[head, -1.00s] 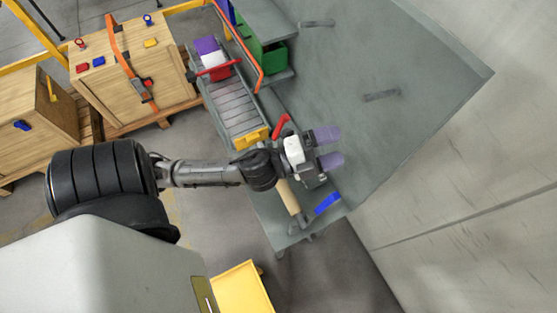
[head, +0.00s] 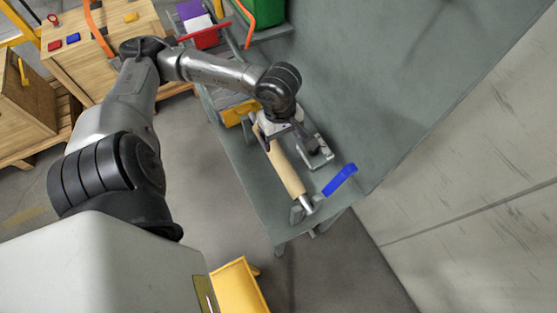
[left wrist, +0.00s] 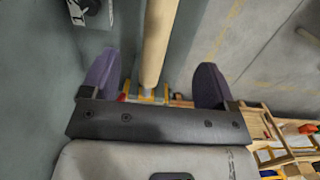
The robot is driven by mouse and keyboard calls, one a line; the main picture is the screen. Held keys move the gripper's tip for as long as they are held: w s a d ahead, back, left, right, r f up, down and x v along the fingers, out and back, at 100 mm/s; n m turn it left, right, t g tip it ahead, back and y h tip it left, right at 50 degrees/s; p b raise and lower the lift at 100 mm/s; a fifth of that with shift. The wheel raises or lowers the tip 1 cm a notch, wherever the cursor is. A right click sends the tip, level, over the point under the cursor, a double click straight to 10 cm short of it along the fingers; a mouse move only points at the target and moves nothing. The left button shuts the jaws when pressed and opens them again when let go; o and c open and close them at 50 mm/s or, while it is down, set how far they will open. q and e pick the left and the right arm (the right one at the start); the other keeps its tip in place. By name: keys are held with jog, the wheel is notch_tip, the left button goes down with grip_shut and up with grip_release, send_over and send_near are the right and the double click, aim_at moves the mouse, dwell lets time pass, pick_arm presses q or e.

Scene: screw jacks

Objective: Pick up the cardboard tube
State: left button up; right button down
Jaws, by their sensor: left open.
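The cardboard tube (head: 286,172) is a long tan cylinder lying along the left side of the grey bench in the head view, with a metal rod end showing at its near end. My left gripper is over the tube's far end, its fingertips hidden by the wrist in the head view. In the left wrist view the purple fingers of my left gripper (left wrist: 158,62) are spread wide. The tube (left wrist: 159,35) appears between them with a gap on each side, and they do not grip it. My right gripper is in neither view.
The grey bench (head: 240,165) holds a grey metal fixture (head: 316,155) right of the tube and a blue handle (head: 341,180) near its front. A yellow block (head: 238,112) and a red-handled item (head: 207,33) stand farther back. A yellow stand (head: 240,287) is on the floor.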

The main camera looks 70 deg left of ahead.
aim_at(278, 155)
pick_arm(q)
jog(key=shift+y, duration=0.4)
jog(key=f, duration=0.3)
jog(key=a+f+b, duration=0.1)
jog(key=f, duration=0.3)
jog(key=shift+a+f, duration=0.1)
jog(key=shift+a, duration=0.1)
jog(key=shift+s+d+f+b, duration=0.1)
jog(key=shift+f+b, duration=0.1)
jog(key=shift+f, duration=1.3)
jog(key=shift+s+d+f+b, duration=0.1)
jog(key=shift+f+b, duration=0.05)
jog(key=shift+f, duration=1.3)
jog(key=shift+w+f, duration=0.1)
jog(key=shift+f, duration=0.3)
jog(key=shift+c, duration=0.3)
jog(key=c, duration=1.3)
jog(key=shift+r, duration=0.1)
